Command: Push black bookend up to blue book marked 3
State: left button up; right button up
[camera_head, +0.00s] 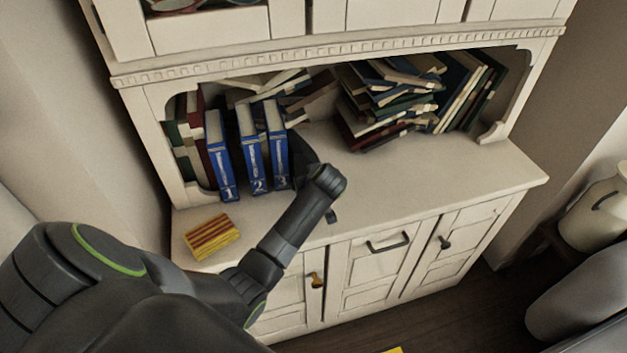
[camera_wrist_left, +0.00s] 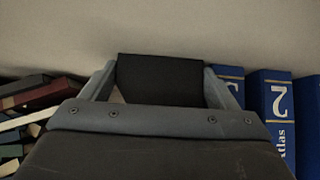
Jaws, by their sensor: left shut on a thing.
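The blue book marked 3 (camera_head: 277,145) stands upright at the right end of a row with the blue books marked 2 (camera_head: 251,148) and 1 (camera_head: 220,156). The black bookend (camera_head: 302,150) stands just right of book 3, partly hidden by my left wrist. In the left wrist view my left gripper (camera_wrist_left: 160,72) is shut on the black bookend (camera_wrist_left: 160,85), a dark block between its fingers. Book 3 (camera_wrist_left: 234,72) is partly hidden beside one finger, with book 2 (camera_wrist_left: 274,95) beyond. I cannot tell whether bookend and book touch. My right gripper is not in view.
A yellow and red striped block (camera_head: 212,237) lies on the cabinet top at the front left. A leaning heap of books (camera_head: 390,100) fills the back right. The cabinet top (camera_head: 440,170) is clear at the front right. A shelf overhangs the back.

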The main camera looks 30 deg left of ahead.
pick_arm(q)
jog(key=o, duration=1.5)
jog(key=v, duration=1.7)
jog(key=shift+d+r, duration=0.1)
jog(key=shift+r, duration=0.05)
